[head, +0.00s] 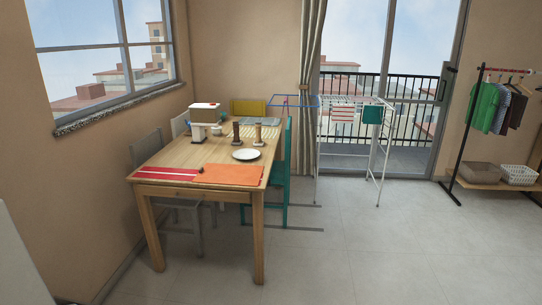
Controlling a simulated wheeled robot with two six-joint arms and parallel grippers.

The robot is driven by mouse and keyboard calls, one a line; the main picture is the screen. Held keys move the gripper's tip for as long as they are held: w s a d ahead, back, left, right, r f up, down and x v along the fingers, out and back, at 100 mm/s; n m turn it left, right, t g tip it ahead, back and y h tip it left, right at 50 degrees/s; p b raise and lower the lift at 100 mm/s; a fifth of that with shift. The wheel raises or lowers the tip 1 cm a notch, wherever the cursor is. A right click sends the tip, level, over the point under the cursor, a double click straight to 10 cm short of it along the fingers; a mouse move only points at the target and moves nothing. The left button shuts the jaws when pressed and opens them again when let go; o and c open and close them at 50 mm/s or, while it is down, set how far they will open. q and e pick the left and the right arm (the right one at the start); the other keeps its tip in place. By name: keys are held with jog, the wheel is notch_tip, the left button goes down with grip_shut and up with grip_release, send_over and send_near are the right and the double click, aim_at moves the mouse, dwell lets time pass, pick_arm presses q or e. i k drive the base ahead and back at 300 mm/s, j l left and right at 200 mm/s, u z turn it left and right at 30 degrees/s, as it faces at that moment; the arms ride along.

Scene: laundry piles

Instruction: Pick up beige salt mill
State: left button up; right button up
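A beige mill (258,135), tall and slim, stands upright on the wooden table (185,156), towards its right side in the head view. A dark brown mill (236,133) of similar shape stands just left of it, apart from it. A white plate (246,155) lies in front of the two mills. Neither of my grippers shows in this view, and the table is some distance ahead of me.
A white-and-red machine (204,122) stands left of the mills. Orange (230,174) and red striped (168,174) mats lie at the near edge. A teal chair (283,170) is on the right and grey chairs on the left. The floor (350,250) at front right is clear.

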aim_at(259, 141)
jog(key=i+u, duration=0.1)
jog(key=i, duration=0.45)
jog(key=i+l, duration=0.1)
jog(key=i, duration=0.45)
jog(key=i+l+u, duration=0.15)
jog(key=i, duration=0.95)
jog(key=l+u, duration=0.05)
